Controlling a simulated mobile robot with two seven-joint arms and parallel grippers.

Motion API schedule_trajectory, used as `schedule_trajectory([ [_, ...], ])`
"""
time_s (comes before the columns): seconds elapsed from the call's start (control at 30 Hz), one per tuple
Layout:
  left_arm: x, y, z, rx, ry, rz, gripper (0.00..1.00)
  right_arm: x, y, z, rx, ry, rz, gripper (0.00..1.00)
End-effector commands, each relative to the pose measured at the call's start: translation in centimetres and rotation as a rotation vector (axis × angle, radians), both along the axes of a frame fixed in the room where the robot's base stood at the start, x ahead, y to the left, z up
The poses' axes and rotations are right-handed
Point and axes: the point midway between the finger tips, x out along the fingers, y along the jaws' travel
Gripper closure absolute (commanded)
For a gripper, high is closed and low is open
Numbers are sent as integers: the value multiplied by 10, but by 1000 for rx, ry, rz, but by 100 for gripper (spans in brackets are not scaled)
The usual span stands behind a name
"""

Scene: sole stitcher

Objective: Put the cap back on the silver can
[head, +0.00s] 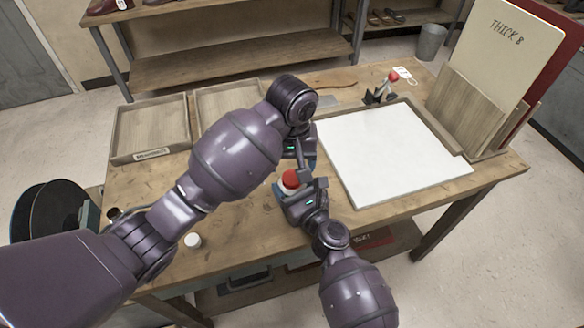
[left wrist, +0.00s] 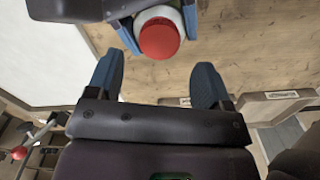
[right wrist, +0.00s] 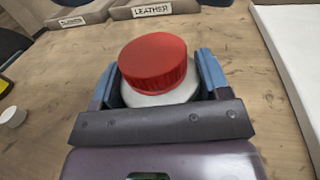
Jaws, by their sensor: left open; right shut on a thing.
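A pale, whitish can (right wrist: 165,98) stands between the fingers of my right gripper (right wrist: 158,76), which is shut on it. A red ribbed cap (right wrist: 153,62) sits on top of the can; I cannot tell whether it is fully seated. In the head view the red cap (head: 291,179) shows near the table's middle, beside my right gripper (head: 303,192). My left gripper (left wrist: 155,75) is open and empty. In the left wrist view the red cap (left wrist: 159,38) lies just beyond its fingertips, apart from them. In the head view its fingers are partly hidden.
A small white cylinder (head: 193,241) stands near the table's front edge. A white board (head: 385,150) lies at right, with a red-knobbed tool (head: 380,90) behind it. Wooden trays (head: 150,112) are at back left. Upright boards (head: 500,50) stand at far right.

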Motion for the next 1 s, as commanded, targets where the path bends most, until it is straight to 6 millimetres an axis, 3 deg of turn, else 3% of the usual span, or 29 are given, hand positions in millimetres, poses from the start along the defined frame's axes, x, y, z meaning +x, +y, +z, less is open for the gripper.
schedule_trajectory([
  [0.37, 0, 0, 3, 0, 1, 10, 30, 0, 0, 1, 1, -2, 0, 97],
  [0.8, 1, -1, 33, -1, -2, 254, 30, 0, 0, 1, 1, -2, 0, 97],
  [1.0, 0, 0, 37, 0, 0, 298, 30, 0, 0, 1, 1, -2, 0, 97],
])
